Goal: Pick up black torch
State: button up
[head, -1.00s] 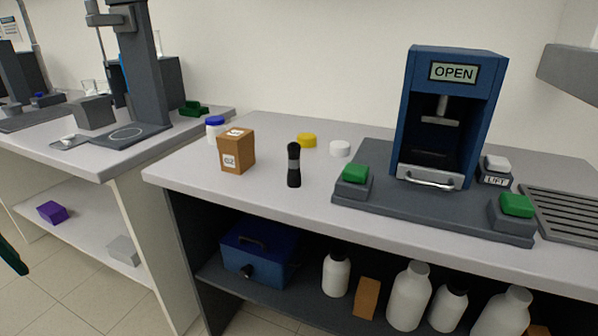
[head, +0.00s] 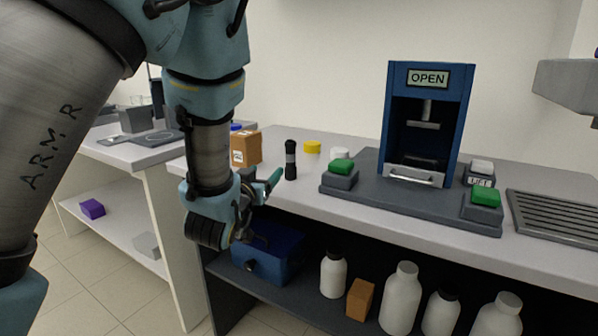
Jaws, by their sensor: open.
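The black torch (head: 290,160) stands upright on the grey bench top near its front edge, with a grey band around its middle. My gripper (head: 272,187) is at the bench's front edge, to the left of and nearer than the torch. It is open and empty, apart from the torch. My arm covers part of the bench's left end.
A brown box (head: 246,148) stands left of the torch, partly behind my arm. A yellow cap (head: 312,147) and a white cap (head: 340,153) lie behind it. A dark base plate (head: 415,200) carries green buttons and the blue press (head: 430,120) on the right.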

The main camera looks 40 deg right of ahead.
aim_at(289, 155)
jog(key=shift+h, duration=0.4)
jog(key=d, duration=0.2)
jog(key=d+p, duration=0.1)
jog(key=d, duration=0.3)
jog(key=shift+w+r, duration=0.25)
jog(key=shift+r, duration=0.1)
jog(key=shift+m, duration=0.3)
jog(key=p+x, duration=0.1)
jog(key=x, duration=0.1)
jog(key=r+p+x, duration=0.1)
jog(key=x, duration=0.1)
jog(key=shift+s+d, duration=0.15)
jog(key=shift+d, duration=0.1)
jog(key=shift+w+d+f, duration=0.15)
jog(key=shift+w+d, duration=0.1)
jog(key=shift+d, duration=0.2)
grip_shut()
